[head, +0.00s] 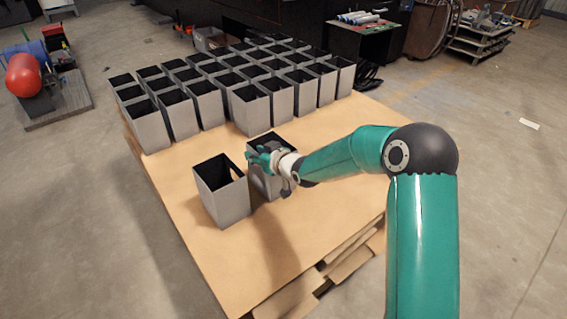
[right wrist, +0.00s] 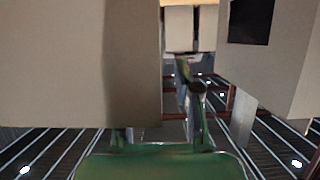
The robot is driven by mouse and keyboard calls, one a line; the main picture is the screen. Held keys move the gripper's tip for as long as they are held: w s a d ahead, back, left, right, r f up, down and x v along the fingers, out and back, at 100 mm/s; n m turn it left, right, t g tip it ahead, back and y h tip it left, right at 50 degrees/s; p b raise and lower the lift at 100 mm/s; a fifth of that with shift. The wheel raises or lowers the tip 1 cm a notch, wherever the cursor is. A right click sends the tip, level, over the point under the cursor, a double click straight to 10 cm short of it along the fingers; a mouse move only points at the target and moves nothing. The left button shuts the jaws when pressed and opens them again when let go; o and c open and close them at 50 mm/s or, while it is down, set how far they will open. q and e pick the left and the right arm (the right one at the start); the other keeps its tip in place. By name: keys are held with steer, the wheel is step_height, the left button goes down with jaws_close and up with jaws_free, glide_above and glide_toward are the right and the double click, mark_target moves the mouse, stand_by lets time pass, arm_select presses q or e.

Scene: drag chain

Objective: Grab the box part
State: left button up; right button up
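Two grey open-topped box parts stand upright on the front of the cardboard-covered pallet: a nearer box (head: 228,207) with a cut-out in one wall, and a farther box (head: 266,186) beside it. My right gripper (head: 262,160) is at the top of the farther box and partly covers it. In the right wrist view, my right gripper (right wrist: 160,135) has its fingers apart; the left one is partly hidden behind a large box wall (right wrist: 80,60). A gap shows between that wall and the right finger. Another box wall (right wrist: 265,65) with a dark opening is at the right. My left gripper is not in view.
Several rows of similar grey boxes (head: 250,112) stand at the back of the pallet (head: 290,235). The pallet's front and right are clear. A low stand with a red tank (head: 23,75) is at the left, and a table (head: 362,28) at the back.

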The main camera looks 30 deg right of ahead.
steer(key=shift+w, duration=0.1)
jaws_close()
steer(key=shift+r, duration=0.15)
stand_by(0.4)
